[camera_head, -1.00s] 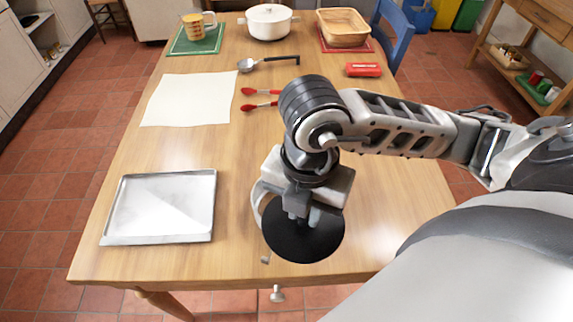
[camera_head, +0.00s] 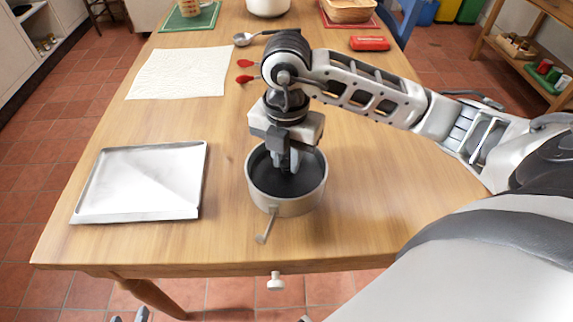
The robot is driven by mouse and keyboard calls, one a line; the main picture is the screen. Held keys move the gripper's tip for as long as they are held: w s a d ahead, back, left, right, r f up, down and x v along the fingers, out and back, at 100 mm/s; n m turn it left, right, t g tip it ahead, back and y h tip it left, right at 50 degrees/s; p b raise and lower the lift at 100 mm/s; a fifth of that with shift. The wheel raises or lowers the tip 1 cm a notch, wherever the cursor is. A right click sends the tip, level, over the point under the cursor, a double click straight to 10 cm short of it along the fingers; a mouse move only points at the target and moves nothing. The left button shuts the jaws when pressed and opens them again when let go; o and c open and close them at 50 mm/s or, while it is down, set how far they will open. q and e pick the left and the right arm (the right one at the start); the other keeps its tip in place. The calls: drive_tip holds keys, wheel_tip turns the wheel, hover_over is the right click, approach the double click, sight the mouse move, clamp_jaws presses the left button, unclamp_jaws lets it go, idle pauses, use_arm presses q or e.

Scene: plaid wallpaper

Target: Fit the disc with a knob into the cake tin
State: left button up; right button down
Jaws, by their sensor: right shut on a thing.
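The cake tin (camera_head: 290,204) is a round grey metal ring with a clasp at its front, standing on the table near the front edge. The black disc (camera_head: 308,182) shows inside the tin's rim, below the top of the wall. My right gripper (camera_head: 287,166) points down into the tin and is shut on the disc's knob, which its fingers mostly hide. Whether the disc lies fully flat on the bottom cannot be told.
A shallow metal tray (camera_head: 140,182) lies left of the tin, with bare wood between. A white sheet (camera_head: 180,73), red-handled spoons (camera_head: 246,79), a ladle (camera_head: 243,40) and a red box (camera_head: 369,43) lie farther back. The table right of the tin is clear.

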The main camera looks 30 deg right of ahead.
drive_tip(key=shift+f, duration=0.15)
drive_tip(key=shift+f, duration=0.1)
drive_tip(key=shift+f, duration=0.3)
drive_tip(key=shift+f+b, duration=0.25)
drive_tip(key=shift+b, duration=0.1)
drive_tip(key=c, duration=1.3)
unclamp_jaws()
drive_tip(key=shift+r, duration=0.1)
